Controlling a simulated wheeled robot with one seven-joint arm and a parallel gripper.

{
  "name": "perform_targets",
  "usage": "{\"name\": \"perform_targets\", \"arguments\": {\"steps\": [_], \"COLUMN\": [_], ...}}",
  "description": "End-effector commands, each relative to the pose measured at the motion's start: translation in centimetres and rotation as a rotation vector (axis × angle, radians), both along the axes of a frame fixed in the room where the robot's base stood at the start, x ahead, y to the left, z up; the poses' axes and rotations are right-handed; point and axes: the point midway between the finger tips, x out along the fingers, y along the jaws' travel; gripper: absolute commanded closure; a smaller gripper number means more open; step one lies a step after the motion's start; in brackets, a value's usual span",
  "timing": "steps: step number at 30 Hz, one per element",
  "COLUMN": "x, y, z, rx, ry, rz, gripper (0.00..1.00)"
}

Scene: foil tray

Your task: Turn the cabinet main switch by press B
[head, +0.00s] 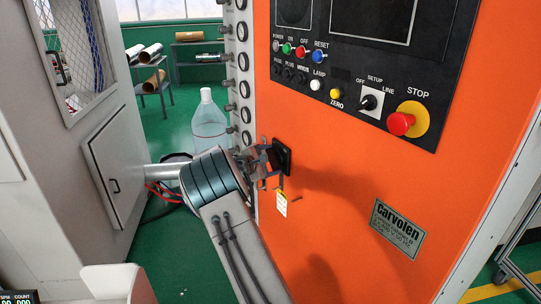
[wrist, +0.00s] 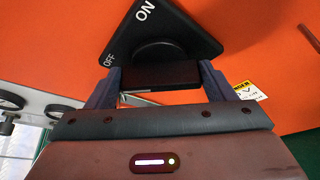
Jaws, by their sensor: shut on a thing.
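The cabinet main switch has a black square plate (head: 284,155) on the left part of the orange cabinet front (head: 330,235). In the wrist view the plate (wrist: 183,32) looks turned, with white ON and OFF marks along its left edges. Its black handle (wrist: 160,76) lies between my gripper's two fingers (wrist: 160,85), one finger on each side. My gripper (head: 270,160) is shut on this handle in front of the cabinet. The handle itself is mostly hidden by the gripper in the head view. Where the handle points against the marks is hard to tell.
A yellow and white tag (head: 281,204) hangs just below the switch. A black control panel (head: 350,75) with buttons, a selector and a red STOP button (head: 401,123) is above right. A grey cabinet (head: 110,165) stands on the left, and a clear bottle (head: 208,120) stands behind my arm.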

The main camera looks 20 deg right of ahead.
Motion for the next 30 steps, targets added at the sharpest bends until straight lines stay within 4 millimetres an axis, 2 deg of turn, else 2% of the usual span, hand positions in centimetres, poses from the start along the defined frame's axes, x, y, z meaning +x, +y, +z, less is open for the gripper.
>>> {"name": "perform_targets", "arguments": {"steps": [18, 19, 21, 30], "x": [0.0, 0.01, 0.01, 0.0], "y": [-0.03, -0.03, -0.03, 0.1], "z": [-0.05, -0.05, -0.05, 0.03], "rx": [-0.007, -0.007, -0.007, -0.006], "ry": [0.046, 0.046, 0.046, 0.043], "rz": [0.0, 0.0, 0.0, 0.0], "gripper": [0.46, 0.21, 0.02, 0.02]}}
